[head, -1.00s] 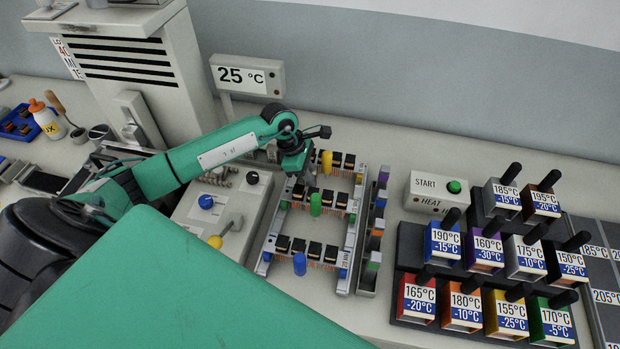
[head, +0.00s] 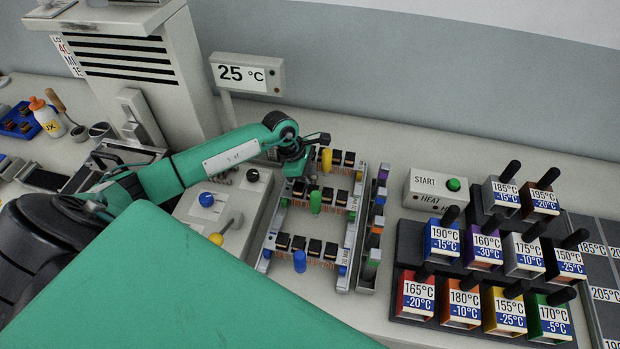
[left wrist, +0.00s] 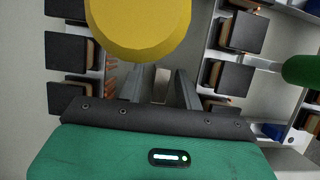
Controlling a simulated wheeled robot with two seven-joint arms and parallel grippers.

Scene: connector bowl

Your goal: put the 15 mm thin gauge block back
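My left gripper (head: 300,178) points down at the far left part of the connector rack (head: 344,278), by the back row near the yellow knob (head: 327,160). In the left wrist view its two grey fingers (left wrist: 160,88) stand apart, with a small pale piece between them. I cannot tell whether they grip this piece or whether it lies beyond them. The yellow knob (left wrist: 138,25) fills the top of that view. Small coloured blocks stand in a narrow tray (head: 367,279) right of the rack; the 15 mm block cannot be told among them. My right gripper is not in view.
The rack holds several dark connectors in rows, plus a green knob (head: 315,202) and a blue knob (head: 299,262). Labelled temperature blocks (head: 464,307) and a START box (head: 432,190) stand right.

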